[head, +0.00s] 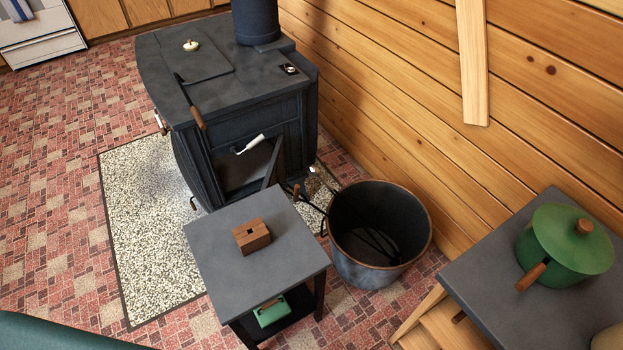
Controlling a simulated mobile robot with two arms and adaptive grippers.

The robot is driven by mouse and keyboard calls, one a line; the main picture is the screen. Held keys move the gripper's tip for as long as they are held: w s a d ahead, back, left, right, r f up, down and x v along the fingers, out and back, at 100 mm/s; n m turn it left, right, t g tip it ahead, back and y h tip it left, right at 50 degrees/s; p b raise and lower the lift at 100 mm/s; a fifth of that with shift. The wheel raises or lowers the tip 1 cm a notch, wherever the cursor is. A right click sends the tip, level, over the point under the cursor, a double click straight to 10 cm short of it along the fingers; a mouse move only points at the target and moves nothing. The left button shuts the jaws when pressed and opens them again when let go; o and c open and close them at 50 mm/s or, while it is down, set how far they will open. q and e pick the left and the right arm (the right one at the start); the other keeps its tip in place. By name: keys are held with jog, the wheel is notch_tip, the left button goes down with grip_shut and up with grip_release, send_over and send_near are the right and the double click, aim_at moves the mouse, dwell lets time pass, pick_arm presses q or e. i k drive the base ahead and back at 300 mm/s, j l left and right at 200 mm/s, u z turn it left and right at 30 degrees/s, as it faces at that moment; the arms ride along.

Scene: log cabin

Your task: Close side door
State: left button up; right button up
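The dark cast-iron wood stove (225,85) stands at upper centre. Its side facing me has a dark opening (238,175). The side door (272,165) appears as a narrow dark panel standing out from the right edge of this opening, so it is open. A white handle (250,144) sits at the top of the opening. A small white knob (313,169) shows to the right of the panel; I cannot tell what it belongs to. The small table partly hides the lower part of the opening and door. Neither of my grippers is in view.
A small grey table (212,240) with a wooden block (252,236) stands close before the opening. A metal bucket (365,272) holding dark tools stands to its right. A grey surface with a green pot (565,245) is at lower right. Floor is free at left.

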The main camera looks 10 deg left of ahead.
aim_at(276, 173)
jog(key=i+l+u, duration=0.2)
jog(key=u, duration=0.2)
jog(key=i+l+u, duration=0.45)
jog(key=k+j, duration=0.1)
jog(key=j, duration=0.05)
